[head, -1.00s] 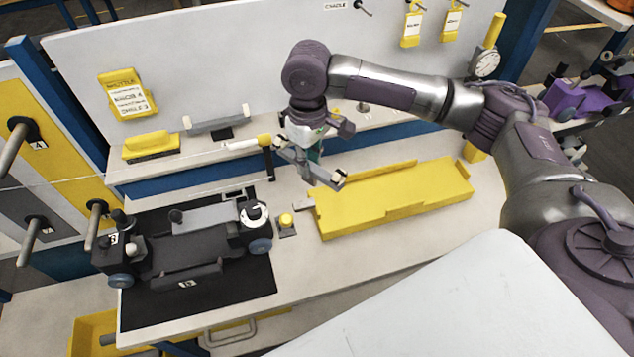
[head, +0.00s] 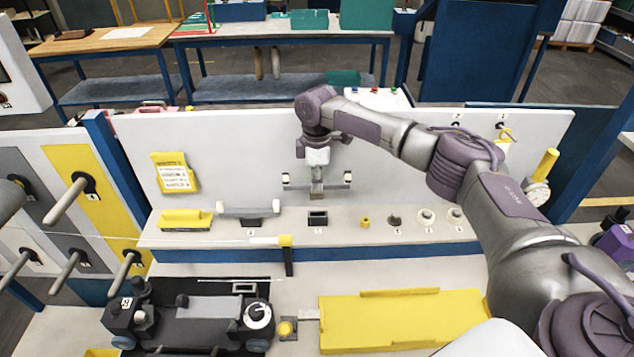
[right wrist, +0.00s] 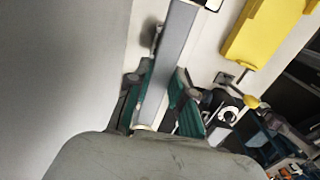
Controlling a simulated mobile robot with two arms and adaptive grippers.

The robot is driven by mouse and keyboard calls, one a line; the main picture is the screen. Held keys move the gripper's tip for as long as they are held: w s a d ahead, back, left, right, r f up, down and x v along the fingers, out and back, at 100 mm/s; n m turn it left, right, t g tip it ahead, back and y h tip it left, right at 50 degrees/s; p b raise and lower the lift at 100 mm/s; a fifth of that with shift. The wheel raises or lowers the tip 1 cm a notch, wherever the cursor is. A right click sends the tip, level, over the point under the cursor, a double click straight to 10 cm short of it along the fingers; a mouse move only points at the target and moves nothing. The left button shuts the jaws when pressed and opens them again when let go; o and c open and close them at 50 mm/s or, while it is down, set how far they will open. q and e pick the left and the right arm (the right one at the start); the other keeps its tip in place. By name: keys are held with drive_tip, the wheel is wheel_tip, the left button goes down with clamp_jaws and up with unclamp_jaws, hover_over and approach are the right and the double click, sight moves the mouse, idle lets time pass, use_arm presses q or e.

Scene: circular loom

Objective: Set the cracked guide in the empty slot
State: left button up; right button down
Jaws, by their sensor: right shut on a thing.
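My right gripper (head: 317,184) is shut on a grey bar with pale ends, the guide (head: 333,184). It holds the guide roughly level in front of the white back panel, above the shelf. No crack can be made out. A small dark holder with an open top (head: 318,218), which looks like the empty slot, stands on the shelf below the gripper, apart from the guide. A similar grey bar (head: 248,209) rests in a dark holder to its left. My left gripper is out of view.
Below are a dark wheeled device (head: 195,320) and a yellow tray (head: 395,320).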

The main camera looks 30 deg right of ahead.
sight(318, 198)
drive_tip(key=shift+f+b, duration=0.35)
drive_tip(key=shift+f, duration=0.15)
drive_tip(key=shift+d+f+b, duration=0.2)
drive_tip(key=shift+f+b, duration=0.55)
drive_tip(key=shift+f, duration=0.1)
wheel_tip(318, 198, down, 2)
drive_tip(key=shift+f+b, duration=0.1)
drive_tip(key=shift+b, duration=1.05)
drive_tip(key=shift+r+p, duration=0.3)
drive_tip(key=shift+r, duration=0.1)
drive_tip(key=shift+p, duration=0.55)
